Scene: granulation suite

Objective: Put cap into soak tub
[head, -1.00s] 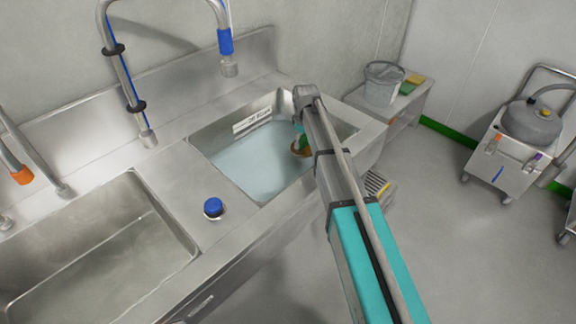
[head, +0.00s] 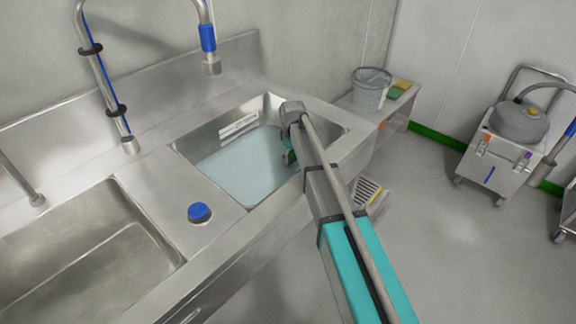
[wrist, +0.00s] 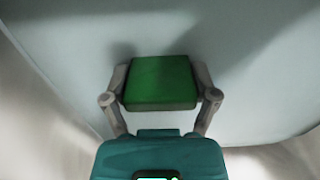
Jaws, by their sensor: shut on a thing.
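My gripper (wrist: 161,82) is shut on a green block (wrist: 161,84) with a flat square face, a finger on each side. Pale blue liquid fills the view behind it. In the head view my gripper (head: 288,156) is low inside the right-hand basin, mostly hidden by my arm, and the block cannot be made out. This basin, the soak tub (head: 188,151), holds pale blue liquid and has a white label on its back wall. A round blue cap (head: 199,212) sits upright on the steel counter between the two basins, apart from my gripper.
An empty-looking steel basin (head: 90,245) lies to the left. A tall tap (head: 122,108) stands behind the counter. A grey bucket (head: 371,90), a green sponge (head: 395,92) and a yellow sponge (head: 402,84) rest on a side table. A wheeled machine (head: 500,148) stands on the floor at right.

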